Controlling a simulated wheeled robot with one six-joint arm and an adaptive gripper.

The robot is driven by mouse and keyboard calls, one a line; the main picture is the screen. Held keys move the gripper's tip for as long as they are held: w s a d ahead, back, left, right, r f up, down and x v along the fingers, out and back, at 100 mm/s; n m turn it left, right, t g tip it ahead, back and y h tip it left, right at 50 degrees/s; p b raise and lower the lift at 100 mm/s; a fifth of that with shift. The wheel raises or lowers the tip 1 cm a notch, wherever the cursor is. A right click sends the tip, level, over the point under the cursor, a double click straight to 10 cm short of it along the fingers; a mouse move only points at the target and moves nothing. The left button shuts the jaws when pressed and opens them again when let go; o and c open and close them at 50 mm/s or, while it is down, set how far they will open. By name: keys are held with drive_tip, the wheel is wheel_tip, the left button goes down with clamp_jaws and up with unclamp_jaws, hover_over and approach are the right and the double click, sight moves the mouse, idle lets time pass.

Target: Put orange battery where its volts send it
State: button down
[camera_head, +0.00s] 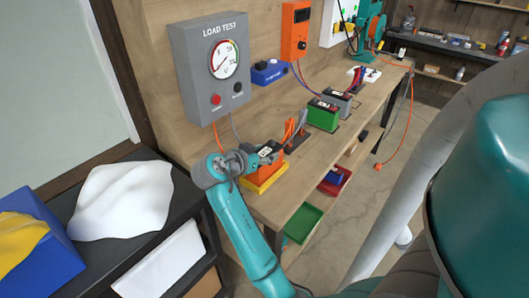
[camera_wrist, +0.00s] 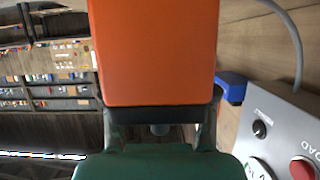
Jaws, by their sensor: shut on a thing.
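My gripper (camera_head: 250,158) is shut on the orange battery (camera_head: 266,165), which has a dark top with a white label. In the wrist view the battery (camera_wrist: 155,50) fills the top middle, between my gripper's fingers (camera_wrist: 160,115). The battery is at the yellow tray (camera_head: 264,184) on the bench's near end; I cannot tell whether it rests in it or is just above. The grey LOAD TEST box (camera_head: 185,85) is on the wall behind, with a round dial (camera_head: 224,59); its reading is too small to tell. A green bin (camera_head: 303,222) and a red bin (camera_head: 335,182) are below the bench.
A green battery (camera_head: 322,117) and a grey battery (camera_head: 338,100) stand farther along the bench (camera_head: 370,98). Upright orange and grey cable leads (camera_head: 293,132) stand just beyond the yellow tray. An orange wall unit (camera_head: 295,32) and a blue box (camera_head: 269,72) are behind. A dark side table (camera_head: 150,226) is at left.

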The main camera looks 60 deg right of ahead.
drive_tip(key=shift+f, duration=0.25)
drive_tip(key=shift+c, duration=1.7)
unclamp_jaws()
drive_tip(key=shift+o, duration=0.4)
drive_tip(key=shift+f, duration=0.15)
drive_tip(key=v, duration=1.2)
